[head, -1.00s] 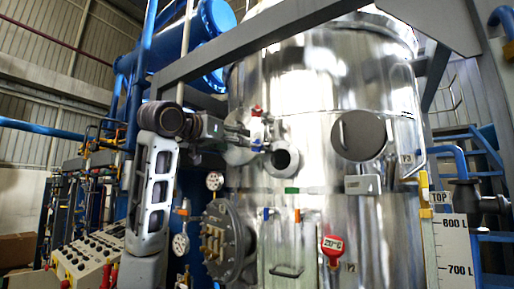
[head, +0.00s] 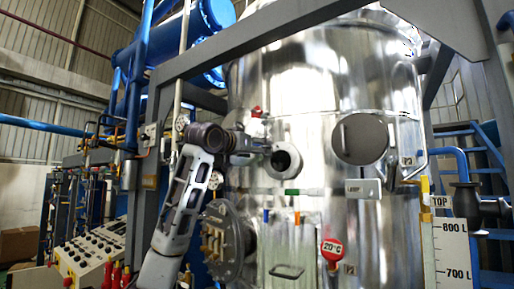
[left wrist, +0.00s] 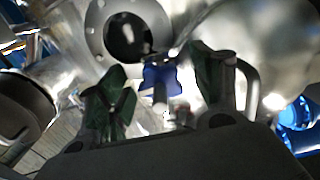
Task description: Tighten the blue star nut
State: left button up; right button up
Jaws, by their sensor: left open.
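The blue star nut (left wrist: 158,80) shows in the left wrist view, in front of a round flange with a dark opening (left wrist: 128,36). My left gripper (left wrist: 160,74) is open, with one dark green finger on each side of the nut. I cannot tell whether either finger touches it. In the head view my left gripper (head: 252,145) is at the tank's front, just left of the open round port (head: 285,160). The nut is not clear there, hidden by or blended with the gripper. My right gripper is not in view.
The shiny steel tank (head: 320,100) fills the middle, with a closed round cover (head: 360,138) right of the port. A grey frame beam (head: 250,38) crosses above. A control panel (head: 95,255) stands at lower left.

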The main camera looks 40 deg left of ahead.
pick_arm(q)
jog(key=shift+w, duration=0.35)
jog(key=c, duration=1)
jog(key=shift+c, duration=0.2)
jog(key=shift+m, duration=0.4)
jog(key=o, duration=1)
jog(key=shift+o, duration=0.2)
jog(key=shift+s, duration=0.2)
jog(key=s+d, duration=0.1)
jog(key=s, duration=1)
jog(key=shift+s+d, duration=0.25)
jog(key=shift+s, duration=0.05)
